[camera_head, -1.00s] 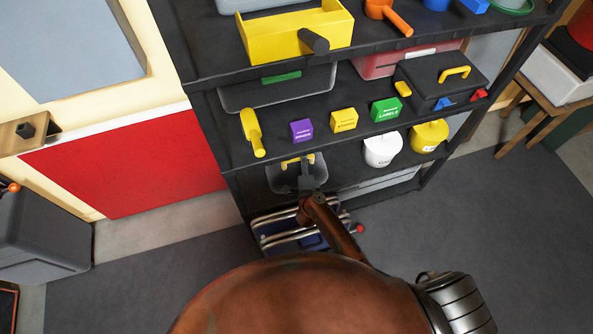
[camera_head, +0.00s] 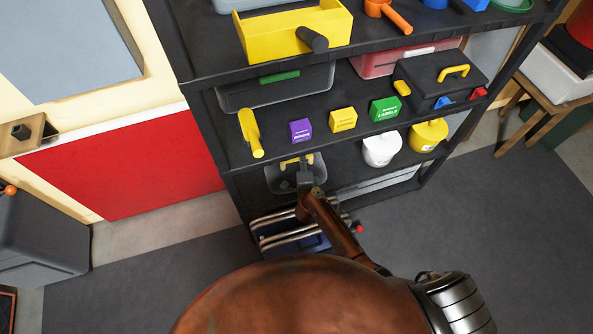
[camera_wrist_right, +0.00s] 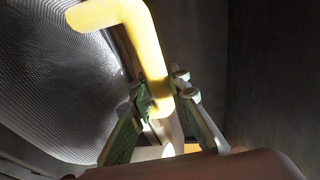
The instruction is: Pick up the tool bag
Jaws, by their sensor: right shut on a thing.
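The tool bag, a dark grey item with a yellow handle (camera_head: 288,161), is on the lower shelf in the head view, partly hidden by my arm and gripper. In the right wrist view its dark ribbed side (camera_wrist_right: 50,80) fills the left, and the bent yellow handle (camera_wrist_right: 140,45) crosses the upper middle. My right gripper (camera_wrist_right: 160,100) is shut on the lower end of this handle, with green-padded fingers on either side. It also shows in the head view (camera_head: 306,180), small, in front of the bag. My left gripper is not in view.
The black shelf unit (camera_head: 235,160) surrounds the bag, with a shelf board close above. A blue item with pale bars (camera_head: 285,232) lies below. Grey floor (camera_head: 500,240) is open at right.

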